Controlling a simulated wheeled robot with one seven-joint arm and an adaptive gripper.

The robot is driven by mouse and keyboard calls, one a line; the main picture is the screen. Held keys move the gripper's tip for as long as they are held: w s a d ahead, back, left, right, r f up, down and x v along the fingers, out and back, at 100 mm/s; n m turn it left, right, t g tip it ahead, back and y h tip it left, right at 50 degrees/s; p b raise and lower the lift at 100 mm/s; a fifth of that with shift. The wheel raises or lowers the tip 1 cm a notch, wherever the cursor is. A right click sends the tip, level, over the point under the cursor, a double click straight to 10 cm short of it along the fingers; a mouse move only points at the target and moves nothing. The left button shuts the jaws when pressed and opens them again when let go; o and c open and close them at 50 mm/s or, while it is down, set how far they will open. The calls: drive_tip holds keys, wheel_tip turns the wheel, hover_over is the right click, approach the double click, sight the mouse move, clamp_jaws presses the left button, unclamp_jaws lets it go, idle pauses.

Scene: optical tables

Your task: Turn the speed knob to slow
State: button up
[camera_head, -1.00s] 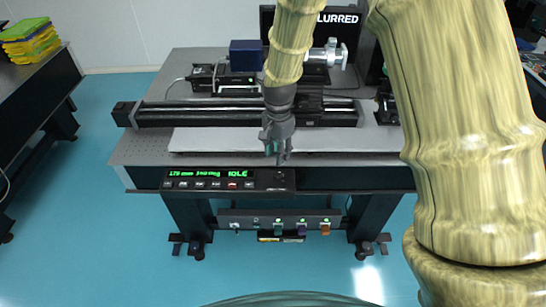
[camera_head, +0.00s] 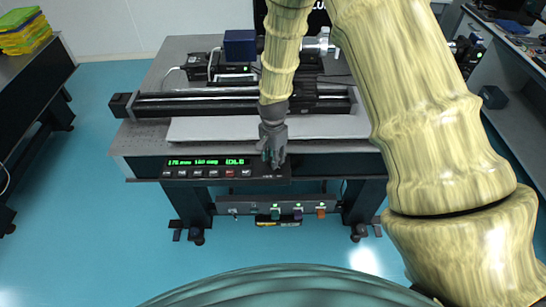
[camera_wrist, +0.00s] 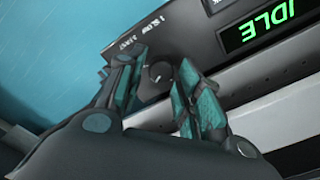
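The speed knob (camera_wrist: 158,73) is a small dark round knob on the black control panel. In the wrist view it lies between the two teal-padded fingers of my gripper (camera_wrist: 159,66), which are apart with a gap visible around the knob. White lettering beside it reads SLOW and, less clearly, FAST. In the head view my gripper (camera_head: 272,163) points down at the right end of the control panel (camera_head: 214,182) and hides the knob. The panel's green display (camera_head: 208,162) ends in IDLE.
A pale plate (camera_head: 215,131) and a long black rail stage (camera_head: 190,103) lie behind the panel on the optical table. A lower strip (camera_head: 232,208) with several coloured switches hangs below the panel. Another table with stacked coloured trays (camera_head: 22,31) stands at left.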

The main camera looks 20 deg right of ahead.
drive_tip(key=shift+w+f, duration=0.2)
drive_tip(key=shift+f, duration=0.55)
drive_tip(key=shift+s+f, duration=0.1)
drive_tip(key=shift+s, duration=0.05)
drive_tip(key=shift+f, duration=0.1)
drive_tip(key=c, duration=0.8)
drive_tip(key=shift+o, duration=0.2)
drive_tip(key=shift+n, duration=0.3)
drive_tip(key=n+b, duration=0.1)
drive_tip(key=n, duration=0.4)
drive_tip(key=shift+b, duration=0.4)
drive_tip(key=n+b, duration=0.1)
drive_tip(key=n, duration=0.5)
drive_tip(key=shift+n, duration=0.3)
